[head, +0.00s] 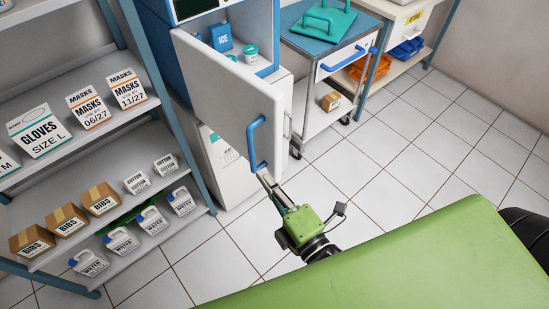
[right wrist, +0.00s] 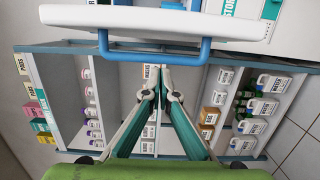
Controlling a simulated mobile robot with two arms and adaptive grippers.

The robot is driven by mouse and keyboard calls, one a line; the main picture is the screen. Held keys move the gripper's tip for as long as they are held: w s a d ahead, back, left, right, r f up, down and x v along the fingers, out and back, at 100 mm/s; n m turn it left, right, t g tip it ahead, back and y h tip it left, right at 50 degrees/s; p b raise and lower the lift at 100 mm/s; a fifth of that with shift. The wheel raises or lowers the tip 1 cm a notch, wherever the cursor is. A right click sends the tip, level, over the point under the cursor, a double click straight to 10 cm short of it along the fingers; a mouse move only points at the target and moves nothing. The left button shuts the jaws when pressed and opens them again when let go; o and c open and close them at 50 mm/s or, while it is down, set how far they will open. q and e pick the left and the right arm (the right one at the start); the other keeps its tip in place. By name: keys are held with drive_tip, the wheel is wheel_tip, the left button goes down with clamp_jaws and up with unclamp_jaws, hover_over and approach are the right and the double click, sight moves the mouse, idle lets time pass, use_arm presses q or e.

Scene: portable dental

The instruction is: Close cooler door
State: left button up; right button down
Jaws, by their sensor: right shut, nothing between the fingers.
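The cooler door (head: 222,90) is a white panel with a blue handle (head: 253,145); it stands partly open, and the cooler's inside (head: 257,62) shows behind it. My right gripper (head: 263,172) is at the lower end of the blue handle in the head view. In the right wrist view the door (right wrist: 160,20) spans the top, and its handle (right wrist: 155,58) lies across just beyond my fingertips (right wrist: 159,68). The fingers are shut with nothing between them. I cannot tell whether they touch the handle. My left gripper is not in view.
A shelf unit (head: 75,152) with gloves, masks, bibs and bottles stands at the left. A cart (head: 317,55) with a teal item on top (head: 325,20) stands right of the cooler. A green surface (head: 400,262) fills the lower right. The tiled floor (head: 400,165) between is clear.

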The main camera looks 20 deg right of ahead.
sight(275, 163)
drive_tip(key=shift+x, duration=0.95)
drive_tip(key=d, duration=0.1)
drive_tip(key=w+d+p, duration=0.1)
drive_tip(key=d, duration=0.1)
drive_tip(key=shift+w+d, duration=0.35)
